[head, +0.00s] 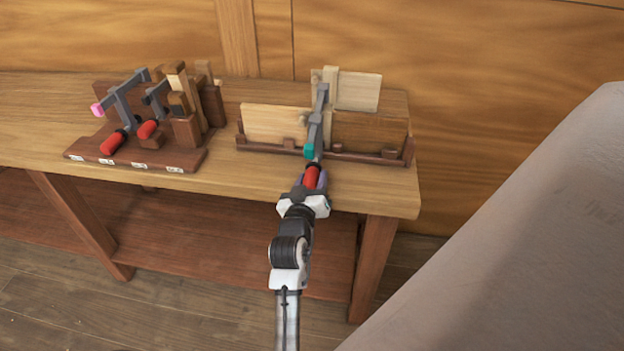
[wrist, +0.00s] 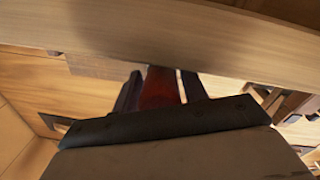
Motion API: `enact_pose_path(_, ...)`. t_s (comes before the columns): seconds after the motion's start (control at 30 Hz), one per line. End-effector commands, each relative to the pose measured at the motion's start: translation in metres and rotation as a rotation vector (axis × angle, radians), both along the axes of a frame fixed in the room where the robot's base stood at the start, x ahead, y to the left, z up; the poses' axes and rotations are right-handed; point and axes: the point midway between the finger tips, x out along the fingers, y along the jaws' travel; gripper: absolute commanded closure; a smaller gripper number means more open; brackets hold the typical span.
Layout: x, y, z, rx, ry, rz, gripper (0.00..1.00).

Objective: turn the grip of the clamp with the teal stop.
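The clamp with the teal stop (head: 310,150) is a grey bar clamp at the right part of the bench, set on a wooden piece. Its red grip (head: 312,177) points toward me, below the teal stop. My gripper (head: 310,182) is at this grip, with one dark finger on each side of it. In the wrist view the red grip (wrist: 160,88) lies between the two fingers. A thin light gap shows between the grip and the right finger, so the fingers look open around it. The grip's near end is hidden by my gripper's body.
A dark wooden rack (head: 190,160) at the left holds another clamp with a pink stop (head: 97,109) and red grips (head: 114,143). A low wooden tray (head: 380,158) with upright boards surrounds the clamp's base. A large grey surface (head: 520,240) fills the right foreground.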

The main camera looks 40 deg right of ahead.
Motion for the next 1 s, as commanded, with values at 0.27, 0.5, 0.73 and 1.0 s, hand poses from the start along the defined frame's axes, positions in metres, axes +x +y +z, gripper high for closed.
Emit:
enact_pose_path(0.27,0.0001,-0.0001,0.0,0.0,0.0,0.0,0.89)
enact_pose_path(0.5,0.0003,-0.0003,-0.0038,0.132,-0.161,0.027,0.89)
enact_pose_path(0.73,0.0011,0.0007,-0.001,0.258,-0.304,0.054,0.89)
enact_pose_path(1.0,0.0012,0.0008,-0.0005,0.261,-0.304,0.055,0.65)
